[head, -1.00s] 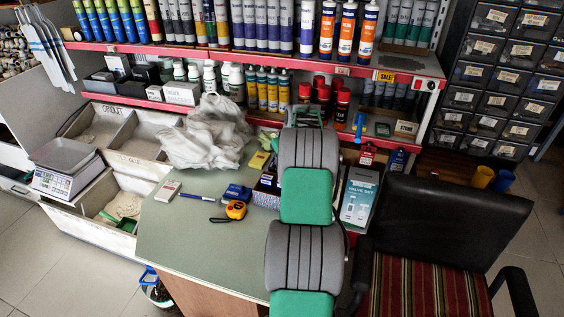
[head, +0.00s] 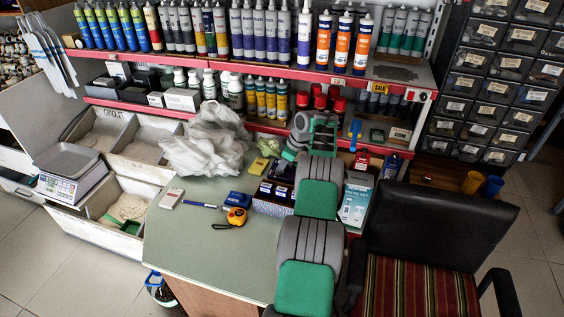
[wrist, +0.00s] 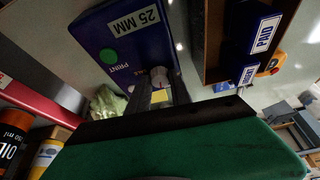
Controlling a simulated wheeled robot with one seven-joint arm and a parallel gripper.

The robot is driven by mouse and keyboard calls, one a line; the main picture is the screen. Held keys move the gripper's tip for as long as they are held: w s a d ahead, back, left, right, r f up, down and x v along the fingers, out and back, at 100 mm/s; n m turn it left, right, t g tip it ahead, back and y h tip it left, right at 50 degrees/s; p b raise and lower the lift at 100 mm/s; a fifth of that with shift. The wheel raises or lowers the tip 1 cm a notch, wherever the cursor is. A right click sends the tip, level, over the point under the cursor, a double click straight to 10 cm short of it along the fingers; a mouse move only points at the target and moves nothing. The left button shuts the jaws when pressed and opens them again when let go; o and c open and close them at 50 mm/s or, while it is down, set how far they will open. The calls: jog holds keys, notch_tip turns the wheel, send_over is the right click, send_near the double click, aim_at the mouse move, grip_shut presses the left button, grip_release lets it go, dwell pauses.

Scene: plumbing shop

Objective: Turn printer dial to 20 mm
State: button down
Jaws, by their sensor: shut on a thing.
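My gripper (wrist: 163,88) is shut on the dial, with dark fingers on either side. A bit of yellow shows between the fingers. The dial's marks cannot be read.
A box of PAID stamps (wrist: 216,40) stands close beside the printer. An orange tape measure (head: 236,216), a pen (head: 200,204) and a crumpled plastic bag (head: 205,140) lie on the green counter (head: 190,245). A valve set box (head: 355,202) stands right of my arm. The counter's front left is clear.

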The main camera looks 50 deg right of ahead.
dwell(0.4)
jog(key=c, duration=1.2)
grip_release()
jog(key=shift+o, duration=0.2)
jog(key=p+v, duration=0.2)
jog(key=v, duration=0.5)
jog(key=shift+s+r, duration=0.15)
jog(key=shift+r, duration=0.2)
